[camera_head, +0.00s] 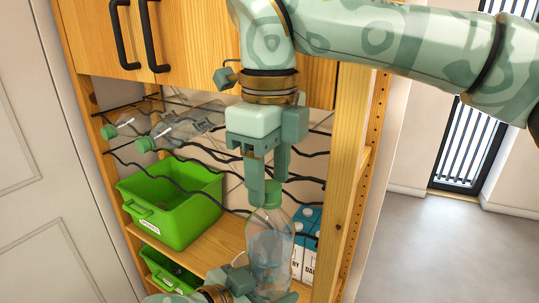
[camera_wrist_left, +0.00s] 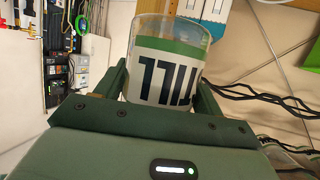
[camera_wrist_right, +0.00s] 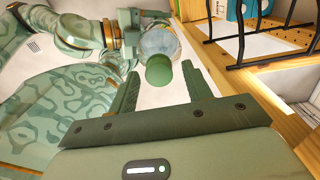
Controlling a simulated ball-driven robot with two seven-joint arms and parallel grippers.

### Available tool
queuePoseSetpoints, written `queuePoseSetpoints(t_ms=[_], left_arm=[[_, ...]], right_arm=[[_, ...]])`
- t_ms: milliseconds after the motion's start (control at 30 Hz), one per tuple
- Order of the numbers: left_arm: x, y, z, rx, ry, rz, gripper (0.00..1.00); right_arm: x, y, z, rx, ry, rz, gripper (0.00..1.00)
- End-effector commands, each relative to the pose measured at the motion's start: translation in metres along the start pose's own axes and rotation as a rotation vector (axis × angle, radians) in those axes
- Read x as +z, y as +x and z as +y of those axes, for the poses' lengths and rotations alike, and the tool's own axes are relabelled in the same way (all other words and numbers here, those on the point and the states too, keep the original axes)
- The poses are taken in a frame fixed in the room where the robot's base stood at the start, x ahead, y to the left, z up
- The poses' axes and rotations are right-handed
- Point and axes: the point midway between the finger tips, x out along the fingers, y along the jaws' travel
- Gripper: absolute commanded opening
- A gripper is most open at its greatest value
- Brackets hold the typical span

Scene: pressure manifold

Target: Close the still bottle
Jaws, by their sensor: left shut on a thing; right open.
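The still bottle (camera_head: 268,247) is clear and stands upright in front of the shelf. A green cap (camera_head: 272,196) sits at its top; how tightly it sits cannot be told. My left gripper (camera_head: 246,282) is shut on the bottle's lower body. The left wrist view shows the bottle's dark-lettered label (camera_wrist_left: 168,80) between its fingers. My right gripper (camera_head: 268,190) points down from above, open, with its fingers on either side of the cap. The right wrist view shows the cap (camera_wrist_right: 158,70) between the spread fingers, with the bottle (camera_wrist_right: 160,42) behind it.
Two clear bottles with green caps (camera_head: 145,145) lie on the black wire rack (camera_head: 180,185). A green bin (camera_head: 165,205) stands on the wooden shelf, with another green bin (camera_head: 165,268) below. Blue and white cartons (camera_head: 305,240) stand right of the bottle, near the wooden post (camera_head: 345,190).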

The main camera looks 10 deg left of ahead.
Motion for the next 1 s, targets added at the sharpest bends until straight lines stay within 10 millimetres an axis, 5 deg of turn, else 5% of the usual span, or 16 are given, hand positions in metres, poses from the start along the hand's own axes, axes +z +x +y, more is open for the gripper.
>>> queuePoseSetpoints(t_ms=[367,533,767,1000], left_arm=[[-0.0019,-0.0005,0.0,0.0,0.0,0.005,0.04],[-0.0019,-0.0006,0.0001,0.0,0.0,0.005,0.04],[-0.0021,-0.0007,0.0002,0.0,0.0,0.005,0.04],[-0.0022,-0.0007,0.0002,0.001,0.001,0.006,0.04]], right_arm=[[0.0,0.005,0.0003,0.001,0.001,-0.001,0.49],[0.0,0.005,0.0,0.0,0.001,-0.001,0.04],[-0.0001,0.0048,-0.0005,-0.001,0.029,-0.001,0.03],[-0.0001,0.0048,-0.001,-0.002,0.456,-0.002,0.03]])
